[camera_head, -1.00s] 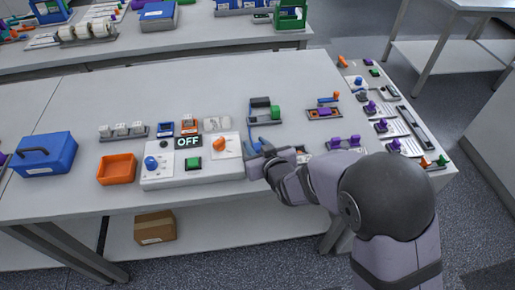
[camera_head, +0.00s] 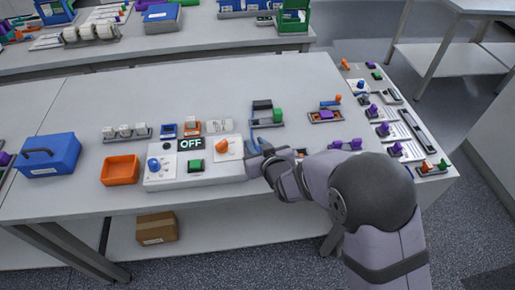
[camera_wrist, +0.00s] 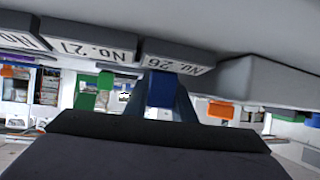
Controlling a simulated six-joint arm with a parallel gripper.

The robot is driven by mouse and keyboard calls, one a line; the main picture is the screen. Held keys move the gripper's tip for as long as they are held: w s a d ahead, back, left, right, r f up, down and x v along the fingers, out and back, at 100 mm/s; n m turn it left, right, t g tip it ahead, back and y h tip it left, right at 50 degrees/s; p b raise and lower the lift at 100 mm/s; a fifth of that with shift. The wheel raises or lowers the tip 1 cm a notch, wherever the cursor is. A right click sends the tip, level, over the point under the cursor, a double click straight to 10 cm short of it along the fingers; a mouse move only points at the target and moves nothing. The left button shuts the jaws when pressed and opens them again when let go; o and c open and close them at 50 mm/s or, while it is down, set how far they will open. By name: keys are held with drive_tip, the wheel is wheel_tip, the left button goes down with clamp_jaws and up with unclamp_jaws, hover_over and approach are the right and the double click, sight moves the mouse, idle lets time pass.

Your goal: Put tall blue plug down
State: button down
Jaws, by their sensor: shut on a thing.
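My gripper (camera_head: 258,150) is low over the table, just right of the white cycler box (camera_head: 205,174). In the wrist view a blue plug (camera_wrist: 162,90) stands between the two fingers, and my gripper is shut on it. In the head view only thin blue parts show at the fingertips; the arm hides most of the plug. I cannot tell whether the plug's lower end touches the table. The cycler box carries an OFF display, a blue knob, a green button and an orange knob.
Behind my gripper stands a grey holder with a green block (camera_head: 277,115). An orange tray (camera_head: 120,170) and a blue case (camera_head: 48,155) are to the left. Purple pieces (camera_head: 345,144) lie to the right. In the wrist view, labelled grey blocks (camera_wrist: 93,48) are close above the plug.

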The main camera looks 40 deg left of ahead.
wheel_tip(320, 180, up, 10)
drive_tip(key=b, duration=0.1)
drive_tip(key=shift+b, duration=0.3)
drive_tip(key=m+t+h+p, duration=0.2)
drive_tip(key=p, duration=0.5)
hover_over(254, 118)
wheel_tip(254, 118, down, 5)
drive_tip(key=b, duration=0.2)
drive_tip(key=shift+r+b, duration=0.15)
drive_tip(key=shift+b, duration=0.2)
drive_tip(key=shift+f, duration=2.5)
drive_tip(key=shift+f, duration=0.1)
drive_tip(key=shift+f+b, duration=0.15)
drive_tip(key=shift+b, duration=0.15)
drive_tip(key=c, duration=1.5)
unclamp_jaws()
